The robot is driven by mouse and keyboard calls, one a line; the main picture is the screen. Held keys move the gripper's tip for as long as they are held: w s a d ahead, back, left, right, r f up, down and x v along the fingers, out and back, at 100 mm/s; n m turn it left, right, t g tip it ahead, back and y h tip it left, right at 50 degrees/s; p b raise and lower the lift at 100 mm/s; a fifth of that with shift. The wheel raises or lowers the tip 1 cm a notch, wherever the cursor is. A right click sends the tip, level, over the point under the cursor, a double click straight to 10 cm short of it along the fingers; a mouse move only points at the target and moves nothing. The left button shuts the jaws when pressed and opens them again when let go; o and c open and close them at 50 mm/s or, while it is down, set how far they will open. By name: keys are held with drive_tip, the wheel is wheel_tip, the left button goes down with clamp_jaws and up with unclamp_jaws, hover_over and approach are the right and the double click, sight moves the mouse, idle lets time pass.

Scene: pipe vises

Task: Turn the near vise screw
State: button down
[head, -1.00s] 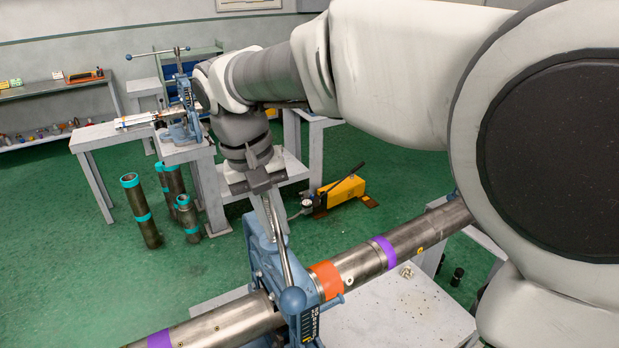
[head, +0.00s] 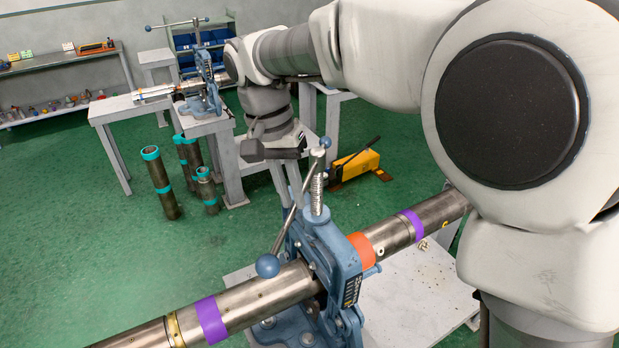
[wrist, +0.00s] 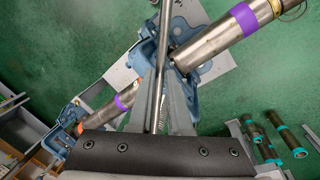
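The near vise (head: 335,262) is a blue frame clamped around a long steel pipe (head: 258,290). Its threaded screw (head: 318,192) stands upright out of the frame. A steel handle bar (head: 290,222) slants from a large blue ball (head: 267,265) at lower left to a smaller-looking blue ball (head: 325,142) by the screw's top. My gripper (head: 286,185) points down just beyond the handle. In the wrist view, the bar (wrist: 162,60) passes between my fingers (wrist: 160,95), which stand apart with a gap on each side. Contact is not clear.
A second blue vise (head: 206,92) stands on a far table. Upright pipes with teal bands (head: 160,182) stand on the green floor left of my gripper. A yellow pump (head: 357,166) sits behind the near pipe. Floor at left is open.

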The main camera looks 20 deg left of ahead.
drive_tip(key=shift+a+r+m, duration=0.25)
drive_tip(key=shift+a+m, duration=0.05)
drive_tip(key=shift+a, duration=0.1)
drive_tip(key=c, duration=1.4)
unclamp_jaws()
drive_tip(key=shift+s+f, duration=0.1)
drive_tip(key=o, duration=0.6)
drive_tip(key=shift+d+f, duration=0.15)
drive_tip(key=shift+c, duration=0.2)
drive_tip(key=a+r+p, duration=0.1)
drive_tip(key=a+r, duration=0.2)
drive_tip(key=r, duration=1.4)
drive_tip(key=shift+a, duration=0.2)
